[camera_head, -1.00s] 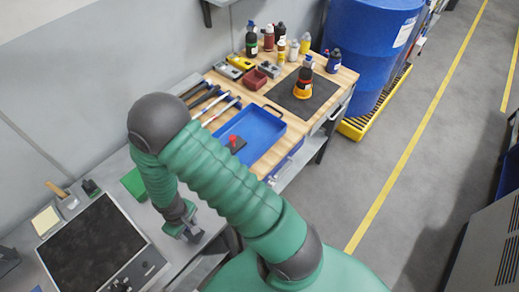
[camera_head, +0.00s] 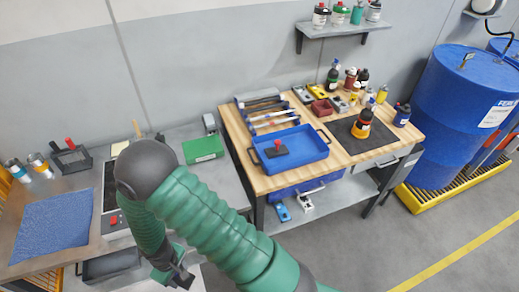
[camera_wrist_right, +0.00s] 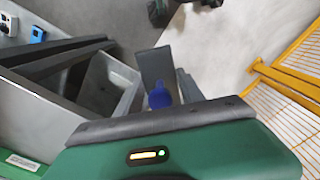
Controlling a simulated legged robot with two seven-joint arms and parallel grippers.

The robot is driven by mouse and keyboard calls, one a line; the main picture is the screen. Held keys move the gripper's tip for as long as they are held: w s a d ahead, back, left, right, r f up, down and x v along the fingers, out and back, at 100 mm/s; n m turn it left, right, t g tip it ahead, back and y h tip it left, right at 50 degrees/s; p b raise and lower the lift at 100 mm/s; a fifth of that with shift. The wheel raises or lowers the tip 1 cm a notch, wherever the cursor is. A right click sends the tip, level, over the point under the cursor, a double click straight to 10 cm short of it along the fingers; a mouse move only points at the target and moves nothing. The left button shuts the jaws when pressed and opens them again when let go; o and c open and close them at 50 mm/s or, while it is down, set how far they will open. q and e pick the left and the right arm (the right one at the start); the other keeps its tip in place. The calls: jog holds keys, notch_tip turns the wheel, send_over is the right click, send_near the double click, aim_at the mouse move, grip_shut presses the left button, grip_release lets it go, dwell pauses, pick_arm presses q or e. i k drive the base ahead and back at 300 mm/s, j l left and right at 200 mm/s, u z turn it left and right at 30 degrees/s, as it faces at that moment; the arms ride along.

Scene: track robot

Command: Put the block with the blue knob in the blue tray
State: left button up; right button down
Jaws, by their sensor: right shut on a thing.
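The blue tray (camera_head: 318,143) lies on the wooden bench top. A dark block with a red knob (camera_head: 275,150) sits in its left part. In the right wrist view a blue knob (camera_wrist_right: 158,96) shows between the grey fingers. The gripper is shut on the block with the blue knob; the block itself is mostly hidden. My left gripper is not in view.
A green box (camera_head: 203,148) stands left of the bench. Bottles and small bins crowd the bench's back, and a bottle stands on a black mat (camera_head: 349,132). A blue drum (camera_head: 462,100) stands at the right. The tray's right part is free.

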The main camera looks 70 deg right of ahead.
aim_at(303, 148)
jog(key=k+l, duration=0.25)
jog(key=l, duration=0.2)
jog(key=k+l, duration=0.25)
jog(key=l, duration=0.2)
jog(key=k+l, duration=0.2)
jog(key=l, duration=0.2)
jog(key=k+l+u, duration=0.1)
jog(key=k+l, duration=0.15)
jog(key=l, duration=0.2)
jog(key=k+l, duration=0.25)
jog(key=l, duration=0.2)
